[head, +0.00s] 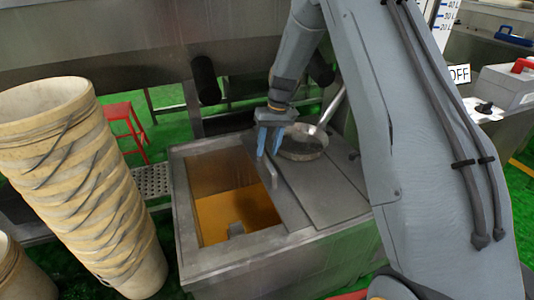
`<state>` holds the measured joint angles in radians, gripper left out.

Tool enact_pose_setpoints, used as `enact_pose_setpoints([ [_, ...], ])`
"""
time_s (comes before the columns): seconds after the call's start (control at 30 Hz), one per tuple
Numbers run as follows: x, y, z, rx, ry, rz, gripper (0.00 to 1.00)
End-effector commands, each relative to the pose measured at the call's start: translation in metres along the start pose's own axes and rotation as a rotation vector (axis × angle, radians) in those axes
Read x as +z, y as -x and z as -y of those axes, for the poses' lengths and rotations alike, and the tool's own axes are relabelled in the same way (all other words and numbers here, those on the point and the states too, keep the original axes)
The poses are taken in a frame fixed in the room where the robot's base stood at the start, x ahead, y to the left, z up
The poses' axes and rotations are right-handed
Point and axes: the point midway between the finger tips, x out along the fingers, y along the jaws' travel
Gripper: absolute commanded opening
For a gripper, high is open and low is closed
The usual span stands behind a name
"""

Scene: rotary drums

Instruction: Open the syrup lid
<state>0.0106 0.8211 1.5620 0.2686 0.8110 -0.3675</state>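The syrup tank (182,215) is a grey metal box in the middle of the head view. Its left part is uncovered and shows amber syrup (240,212) inside. The lid (290,203) is a flat metal plate at the right side of the opening, with a bar handle (268,174) along its left edge. My gripper (268,154) points down at the far end of this handle. Its two blue fingers are apart, with a gap between them. I cannot tell whether they touch the handle.
A round ladle (302,146) with a long handle lies on the tank's covered right part, close to my gripper. A tall stack of buckets (85,190) stands at the left. A red stool (127,130) is behind. My arm hides much of the right side.

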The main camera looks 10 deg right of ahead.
Motion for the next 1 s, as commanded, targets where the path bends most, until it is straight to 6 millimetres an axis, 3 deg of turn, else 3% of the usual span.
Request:
enact_pose_setpoints([
  [0.2,-0.001,0.036,-0.001,0.001,0.001,-0.003,0.36],
  [0.33,0.0,0.05,-0.001,0.001,0.001,-0.001,0.36],
  [0.77,0.002,0.056,0.0,0.002,-0.001,0.0,0.36],
  [0.87,0.012,0.062,0.002,0.009,-0.009,0.0,0.36],
  [1.0,0.052,0.079,0.009,0.039,-0.035,0.002,0.36],
])
